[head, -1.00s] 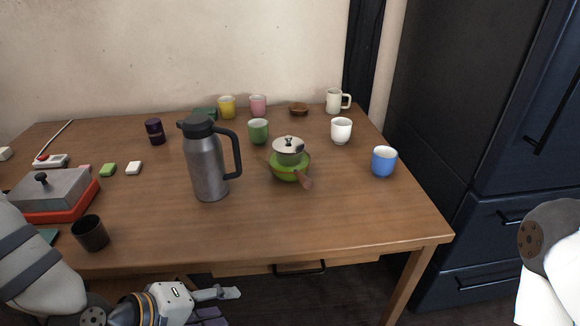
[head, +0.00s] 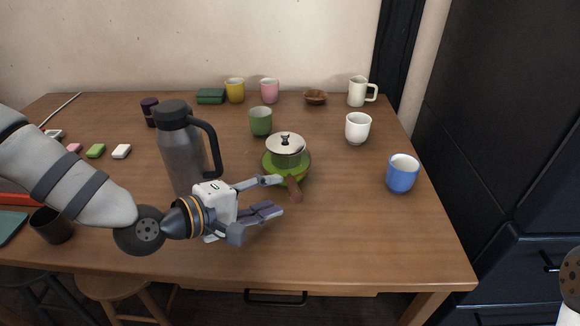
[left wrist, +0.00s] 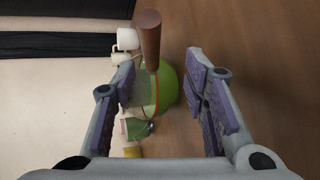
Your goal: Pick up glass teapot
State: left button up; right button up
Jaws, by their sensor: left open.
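The teapot (head: 287,158) stands upright on the table, right of the tall grey jug. It has a shiny metal lid with a dark knob, a see-through grey upper body, a green lower part and a brown handle pointing toward me. In the left wrist view its green body (left wrist: 166,88) and brown handle show ahead of and between the fingers. My left gripper (head: 277,195) is open and empty, just left of the handle; whether a finger touches it I cannot tell. My right gripper is out of view.
A grey jug (head: 181,150) with a black handle stands close behind my left gripper. A green cup (head: 260,121), a white cup (head: 358,128) and a blue cup (head: 402,173) stand around the teapot. The table's front right (head: 380,240) is clear.

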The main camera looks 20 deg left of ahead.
aim_at(292, 179)
pick_arm(q)
jog(key=x, duration=0.4)
jog(key=r+x, duration=0.1)
jog(key=x, duration=0.2)
jog(key=shift+w+a+b, duration=0.15)
jog(key=shift+w+b, duration=0.05)
jog(key=shift+b, duration=0.1)
jog(key=shift+r, duration=0.1)
grip_shut()
